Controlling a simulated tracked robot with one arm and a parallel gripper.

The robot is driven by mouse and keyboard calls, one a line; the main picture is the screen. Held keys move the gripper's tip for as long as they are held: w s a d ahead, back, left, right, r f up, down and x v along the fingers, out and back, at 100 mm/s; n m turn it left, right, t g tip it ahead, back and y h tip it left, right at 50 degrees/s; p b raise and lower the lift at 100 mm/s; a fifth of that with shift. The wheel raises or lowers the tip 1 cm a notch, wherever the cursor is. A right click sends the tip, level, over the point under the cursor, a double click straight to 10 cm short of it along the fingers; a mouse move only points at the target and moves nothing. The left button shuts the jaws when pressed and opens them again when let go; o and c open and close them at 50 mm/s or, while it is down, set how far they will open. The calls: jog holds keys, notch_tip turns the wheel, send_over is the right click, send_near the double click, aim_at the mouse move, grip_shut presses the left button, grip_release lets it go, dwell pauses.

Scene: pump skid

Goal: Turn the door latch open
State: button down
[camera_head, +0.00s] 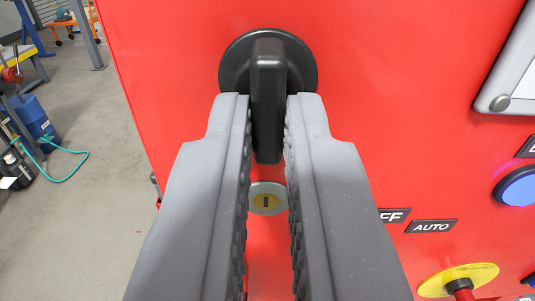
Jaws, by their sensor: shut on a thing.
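The door latch (267,75) is a black handle on a round black base, set on a red cabinet door (400,95). Its handle points straight down. My gripper (267,115) has one grey finger on each side of the handle's lower part and is shut on it. The inner pads are ribbed. A round keyhole lock (267,198) with a yellow centre sits below the handle and shows between the fingers.
To the right are a blue button (518,187), an AUTO label (432,227), a yellow-ringed red knob (460,284) and a framed panel (510,75). On the floor at left stand a blue drum (35,120) and a green hose (75,165).

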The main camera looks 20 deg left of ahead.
jog(key=shift+r, duration=0.4)
jog(key=c, duration=1.5)
grip_release()
jog(key=shift+s, duration=0.2)
jog(key=shift+w+f, duration=0.1)
jog(key=shift+f, duration=0.1)
jog(key=shift+b+v, duration=0.65)
jog(key=shift+v, duration=6.2)
